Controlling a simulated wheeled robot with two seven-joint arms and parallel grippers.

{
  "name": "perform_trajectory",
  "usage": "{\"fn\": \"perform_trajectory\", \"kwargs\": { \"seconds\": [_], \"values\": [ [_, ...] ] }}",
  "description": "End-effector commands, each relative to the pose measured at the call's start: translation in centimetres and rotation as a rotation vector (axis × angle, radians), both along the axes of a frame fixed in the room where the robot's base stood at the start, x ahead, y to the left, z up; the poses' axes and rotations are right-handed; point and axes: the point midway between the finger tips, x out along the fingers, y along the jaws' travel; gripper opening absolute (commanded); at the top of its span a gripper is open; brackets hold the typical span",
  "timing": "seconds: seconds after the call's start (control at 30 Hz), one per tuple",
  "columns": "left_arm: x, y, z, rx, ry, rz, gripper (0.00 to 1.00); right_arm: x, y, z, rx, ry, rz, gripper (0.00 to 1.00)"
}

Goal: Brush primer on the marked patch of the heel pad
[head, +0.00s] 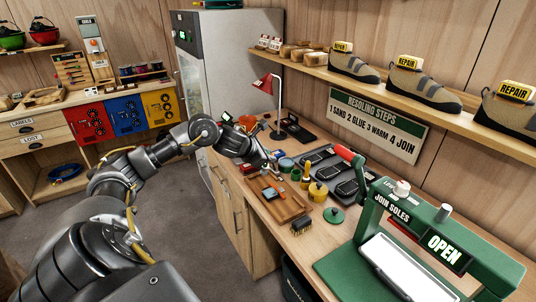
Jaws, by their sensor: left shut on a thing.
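My left gripper (268,162) is over the workbench, just behind the wooden tray (292,215). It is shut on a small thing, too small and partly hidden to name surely. Several small dark and reddish pieces lie in the tray; I cannot tell whether one is the heel pad, and no marked patch can be made out. A yellow pot (318,193) stands right of the tray, with a green round lid or disc (334,215) in front of it. A brush with dark bristles (301,226) lies at the bench's front edge. My right gripper is not in view.
A green sole press (420,240) marked OPEN, with a red-handled lever, fills the bench's right side. Dark sole-shaped pads (340,172) lie behind the pots. A shelf (370,88) of shoes hangs above.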

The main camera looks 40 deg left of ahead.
Motion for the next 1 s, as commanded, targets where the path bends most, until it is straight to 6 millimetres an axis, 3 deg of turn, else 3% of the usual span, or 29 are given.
{"fn": "perform_trajectory", "kwargs": {
  "seconds": [0.27,1.0],
  "values": [
    [0.1,-0.1,-0.8,-0.001,0.0,-0.002,0.0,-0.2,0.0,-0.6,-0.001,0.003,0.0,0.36],
    [0.9,-1.1,-7.5,-0.001,0.001,-0.019,0.0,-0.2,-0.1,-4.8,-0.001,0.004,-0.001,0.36]
  ]
}}
